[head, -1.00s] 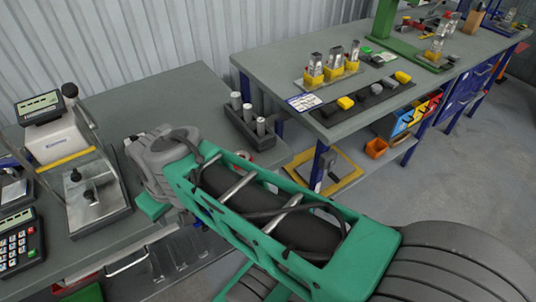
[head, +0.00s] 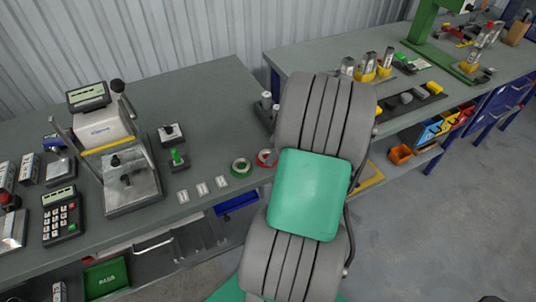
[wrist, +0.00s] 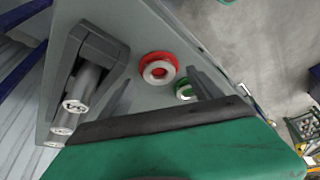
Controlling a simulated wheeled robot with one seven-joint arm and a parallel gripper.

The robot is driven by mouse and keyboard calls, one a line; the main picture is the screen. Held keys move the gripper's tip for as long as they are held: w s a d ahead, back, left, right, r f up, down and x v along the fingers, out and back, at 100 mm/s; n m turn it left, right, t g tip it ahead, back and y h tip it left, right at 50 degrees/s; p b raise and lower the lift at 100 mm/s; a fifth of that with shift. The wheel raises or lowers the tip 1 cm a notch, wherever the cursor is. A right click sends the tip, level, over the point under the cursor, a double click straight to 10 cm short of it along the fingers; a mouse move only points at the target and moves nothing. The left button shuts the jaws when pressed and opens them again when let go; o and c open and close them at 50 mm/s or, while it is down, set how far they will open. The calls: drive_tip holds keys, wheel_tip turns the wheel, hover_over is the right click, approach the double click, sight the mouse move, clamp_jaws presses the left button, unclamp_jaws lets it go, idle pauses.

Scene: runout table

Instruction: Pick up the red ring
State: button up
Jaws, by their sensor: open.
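The red ring (head: 265,158) lies flat on the grey table near its front edge, just left of my arm in the head view. In the head view my arm hides the gripper.
A green ring (head: 241,168) lies close left of the red ring; it also shows by a finger in the wrist view (wrist: 185,91). A dark holder (wrist: 112,50) with metal cylinders stands beside the red ring. White cards (head: 202,189) lie along the table edge.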

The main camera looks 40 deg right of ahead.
drive_tip(key=x, duration=0.2)
drive_tip(key=shift+w+f, duration=0.15)
drive_tip(key=shift+f, duration=0.2)
drive_tip(key=shift+c, duration=0.3)
drive_tip(key=c, duration=1.5)
